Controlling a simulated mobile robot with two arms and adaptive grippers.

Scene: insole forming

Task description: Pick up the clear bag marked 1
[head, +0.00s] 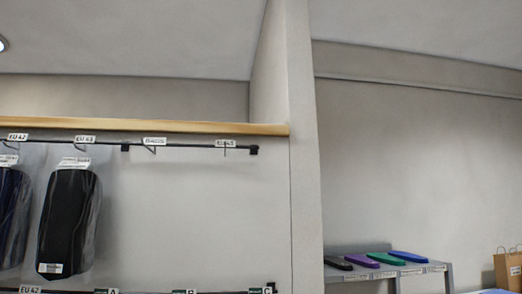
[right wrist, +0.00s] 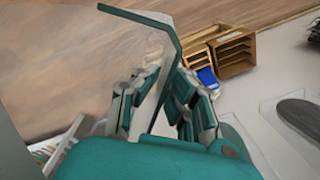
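No bag marked 1 can be made out in either view. In the head view, a clear bag holding a black insole (head: 68,222) hangs from the rack under the EU 43 tag. A second bag with a dark blue insole (head: 10,215) hangs left of it, cut by the frame edge. Neither gripper shows in the head view. In the right wrist view my right gripper (right wrist: 160,92) shows its jointed fingers, with a thin teal-grey bent strip (right wrist: 152,18) passing between them. Whether they grip it is unclear. A dark insole shape (right wrist: 300,116) lies at the right on a pale surface.
The rack's right hooks (head: 225,146) are empty. A grey shelf (head: 340,275) at the right holds black, purple, green and blue insoles. A paper bag (head: 508,270) stands at the far right. A wooden compartment organiser (right wrist: 234,50) shows in the right wrist view.

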